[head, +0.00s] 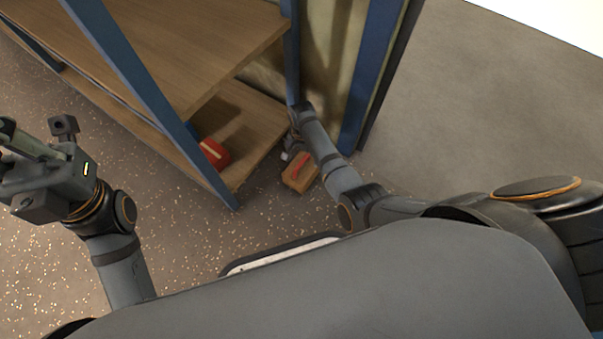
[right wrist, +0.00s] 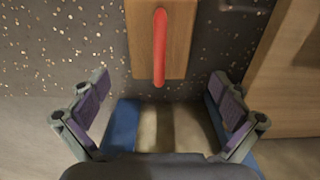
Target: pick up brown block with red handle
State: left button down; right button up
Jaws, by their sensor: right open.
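The brown block (head: 301,171) with a red handle on top sits on the floor beside the shelf's lower corner in the head view. In the right wrist view the block (right wrist: 145,45) is at the top middle, with its red handle (right wrist: 160,45) running lengthwise. My right gripper (right wrist: 162,100) is open and empty, its fingers spread wide to either side, with the block beyond them and apart. In the head view the right gripper (head: 291,148) is small and partly hidden, close to the block. My left gripper (head: 18,140) is at the left edge, cut off by the frame.
A wooden shelf unit (head: 185,45) with blue posts stands at upper left. A red block (head: 214,152) lies on its lower board. A blue upright (head: 372,75) stands just right of my right forearm. Open speckled floor (head: 180,240) lies in front of the shelf.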

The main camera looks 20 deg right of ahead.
aim_at(302, 168)
notch_tip(302, 168, down, 5)
jog(key=b, duration=0.3)
jog(key=f+b, duration=0.4)
jog(key=f, duration=0.1)
jog(key=shift+s+a+b, duration=0.15)
jog(key=shift+s+b, duration=0.05)
jog(key=shift+b, duration=0.2)
jog(key=shift+f, duration=0.1)
jog(key=shift+r, duration=0.2)
jog(key=c, duration=1.4)
